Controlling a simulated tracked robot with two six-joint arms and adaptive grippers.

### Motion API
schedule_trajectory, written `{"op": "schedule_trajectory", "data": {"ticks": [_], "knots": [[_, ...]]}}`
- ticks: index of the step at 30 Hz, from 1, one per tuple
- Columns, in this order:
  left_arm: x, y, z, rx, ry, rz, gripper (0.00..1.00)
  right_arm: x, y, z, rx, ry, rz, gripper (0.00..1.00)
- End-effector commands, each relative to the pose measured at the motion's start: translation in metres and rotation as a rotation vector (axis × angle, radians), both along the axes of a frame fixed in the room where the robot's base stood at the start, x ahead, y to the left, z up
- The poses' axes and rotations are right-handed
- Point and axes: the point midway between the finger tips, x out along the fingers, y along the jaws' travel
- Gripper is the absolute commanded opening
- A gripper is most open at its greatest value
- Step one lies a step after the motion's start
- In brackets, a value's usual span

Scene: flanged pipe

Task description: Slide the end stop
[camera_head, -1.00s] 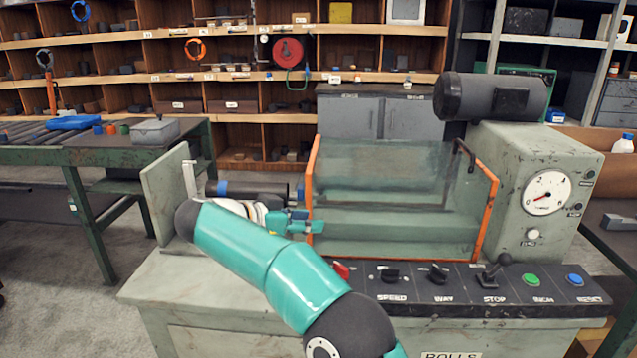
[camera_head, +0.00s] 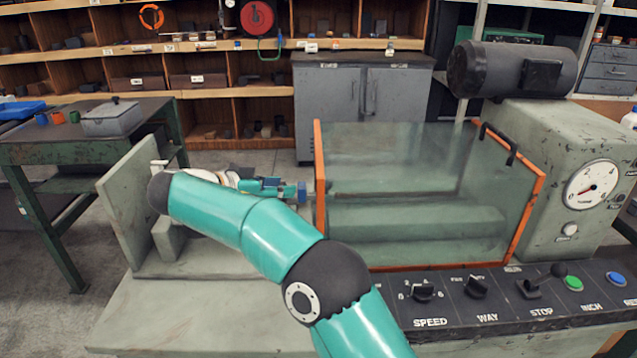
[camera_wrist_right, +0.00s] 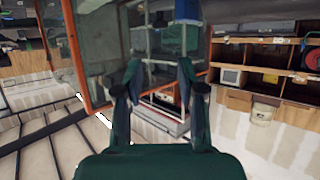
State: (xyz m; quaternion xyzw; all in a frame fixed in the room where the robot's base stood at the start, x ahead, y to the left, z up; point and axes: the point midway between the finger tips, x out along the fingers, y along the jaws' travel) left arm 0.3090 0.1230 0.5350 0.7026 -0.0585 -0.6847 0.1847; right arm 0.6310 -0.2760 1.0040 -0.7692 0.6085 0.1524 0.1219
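My right gripper (camera_head: 282,189) reaches from the front over the left part of the grey machine, near the left edge of the orange-framed guard (camera_head: 318,195). In the wrist view its two fingers (camera_wrist_right: 158,88) stand apart with nothing held between them. A small blue part (camera_head: 302,192), possibly the end stop, shows just past the fingertips; I cannot tell whether they touch. A blue part also shows in the wrist view (camera_wrist_right: 187,42), beyond the right-hand finger. My arm hides much of the area behind it. My left gripper is out of view.
The clear guard panel stands right of the gripper. An upright grey plate (camera_head: 128,205) stands at the machine's left end. A control panel (camera_head: 500,300) with knobs, a lever and buttons runs along the front. A green workbench (camera_head: 75,155) stands at left.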

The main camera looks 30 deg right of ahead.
Motion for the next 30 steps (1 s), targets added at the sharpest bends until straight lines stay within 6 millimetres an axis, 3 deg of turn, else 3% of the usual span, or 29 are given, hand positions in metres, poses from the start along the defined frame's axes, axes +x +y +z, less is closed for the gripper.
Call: {"op": "schedule_trajectory", "data": {"ticks": [12,18,30], "knots": [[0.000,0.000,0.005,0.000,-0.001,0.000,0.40,0.018,-0.082,-0.035,0.000,0.004,-0.004,0.39],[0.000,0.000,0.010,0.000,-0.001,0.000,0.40,0.026,-0.111,-0.047,-0.001,0.003,-0.001,0.39],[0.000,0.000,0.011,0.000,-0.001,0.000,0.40,0.032,-0.126,-0.055,0.000,0.001,0.003,0.39]]}}
